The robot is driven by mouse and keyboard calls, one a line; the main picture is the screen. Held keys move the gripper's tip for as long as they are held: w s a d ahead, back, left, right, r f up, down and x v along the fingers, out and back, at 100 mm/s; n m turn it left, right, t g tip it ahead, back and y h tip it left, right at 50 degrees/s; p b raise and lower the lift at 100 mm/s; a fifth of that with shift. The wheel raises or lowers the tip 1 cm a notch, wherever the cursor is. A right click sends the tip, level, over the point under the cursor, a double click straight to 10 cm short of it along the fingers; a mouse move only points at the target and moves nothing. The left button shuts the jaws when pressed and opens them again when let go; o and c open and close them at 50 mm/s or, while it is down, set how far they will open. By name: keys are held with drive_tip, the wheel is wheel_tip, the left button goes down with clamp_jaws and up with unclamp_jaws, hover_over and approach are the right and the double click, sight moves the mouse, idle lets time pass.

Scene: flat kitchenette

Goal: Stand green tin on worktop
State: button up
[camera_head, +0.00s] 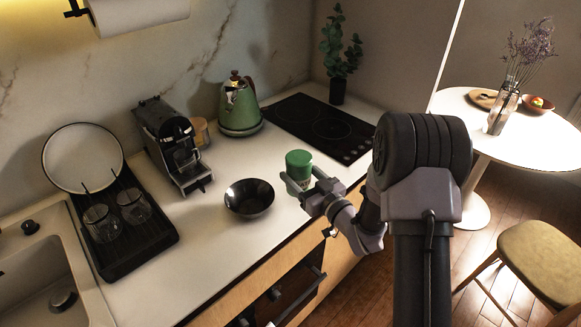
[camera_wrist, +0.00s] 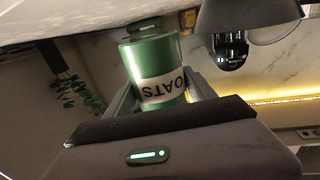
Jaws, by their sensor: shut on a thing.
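The green tin (camera_head: 298,168) is at the worktop's front edge, right of the black bowl, in the head view. In the wrist view the tin (camera_wrist: 158,72) shows a white label reading OATS, upside down in that picture. My gripper (camera_head: 312,196) is shut on the tin, with a finger on each side of it. The tin looks upright, on or just above the white worktop (camera_head: 225,235); I cannot tell whether its base touches. Its lower part is partly hidden by my gripper in the head view.
A black bowl (camera_head: 249,198) stands close to the left of the tin. The black hob (camera_head: 318,128) lies behind it. A green kettle (camera_head: 239,105), a coffee machine (camera_head: 172,144) and a drying rack (camera_head: 128,240) with glasses stand farther left. Bare worktop lies in front of the bowl.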

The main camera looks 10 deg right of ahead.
drive_tip(key=w+d, duration=0.1)
drive_tip(key=w, duration=0.1)
drive_tip(key=w+d+b, duration=0.1)
drive_tip(key=w, duration=0.2)
drive_tip(key=w+d+f, duration=0.1)
drive_tip(key=w, duration=0.1)
drive_tip(key=shift+w+d, duration=0.15)
drive_tip(key=shift+d, duration=0.1)
wheel_tip(320, 180, down, 4)
drive_tip(key=shift+r+b, duration=0.25)
drive_tip(key=shift+b, duration=0.6)
drive_tip(key=shift+r, duration=0.15)
drive_tip(key=o, duration=1.8)
